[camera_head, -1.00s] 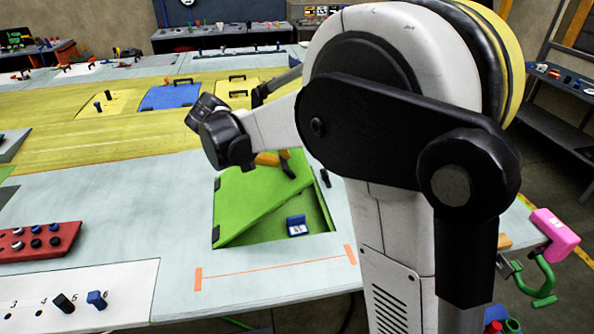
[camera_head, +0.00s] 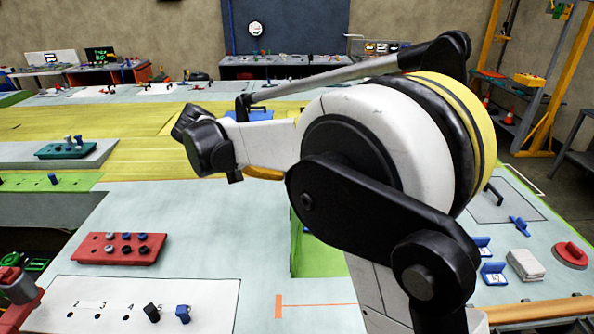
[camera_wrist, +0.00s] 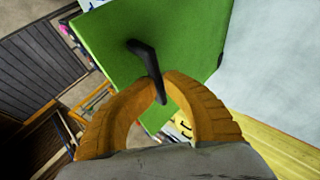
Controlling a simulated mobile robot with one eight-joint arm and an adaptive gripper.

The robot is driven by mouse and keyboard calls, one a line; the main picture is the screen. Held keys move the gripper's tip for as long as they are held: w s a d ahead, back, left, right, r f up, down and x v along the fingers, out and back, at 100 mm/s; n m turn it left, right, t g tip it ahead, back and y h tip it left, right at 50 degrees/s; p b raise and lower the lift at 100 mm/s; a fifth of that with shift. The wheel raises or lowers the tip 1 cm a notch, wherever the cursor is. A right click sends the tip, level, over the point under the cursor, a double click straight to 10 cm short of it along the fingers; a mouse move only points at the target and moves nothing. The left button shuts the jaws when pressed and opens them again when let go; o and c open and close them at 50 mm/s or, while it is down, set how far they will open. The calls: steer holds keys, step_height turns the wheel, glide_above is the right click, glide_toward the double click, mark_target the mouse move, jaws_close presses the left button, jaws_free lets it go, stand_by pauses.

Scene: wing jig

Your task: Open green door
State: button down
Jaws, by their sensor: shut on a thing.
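The green door (camera_wrist: 165,40) fills the upper middle of the wrist view as a flat green panel with a black bar handle (camera_wrist: 142,52). My gripper (camera_wrist: 163,86) has its orange fingers closed around the handle. In the head view, my arm hides most of the door area. A thin upright green strip (camera_head: 293,245) shows at the left edge of the opening, with a green recess floor (camera_head: 322,262) beside it. The door's exact angle cannot be told. Only a sliver of an orange finger (camera_head: 265,173) shows there.
A red block with several pegs (camera_head: 121,248) and a white numbered board (camera_head: 215,295) lie on the left. Numbered blue stands (camera_head: 493,273) and a red round piece (camera_head: 570,255) sit at the right.

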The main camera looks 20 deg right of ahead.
steer(key=shift+w+a+f, duration=0.1)
steer(key=shift+a+f, duration=0.2)
steer(key=shift+a, duration=0.3)
steer(key=shift+w+a+f, duration=0.1)
steer(key=shift+a+f, duration=0.2)
steer(key=shift+a, duration=0.25)
steer(key=c, duration=1.5)
jaws_free()
steer(key=shift+s, duration=0.1)
steer(key=shift+o, duration=0.2)
steer(key=shift+r, duration=0.15)
steer(key=v, duration=1.2)
steer(key=shift+r, duration=0.1)
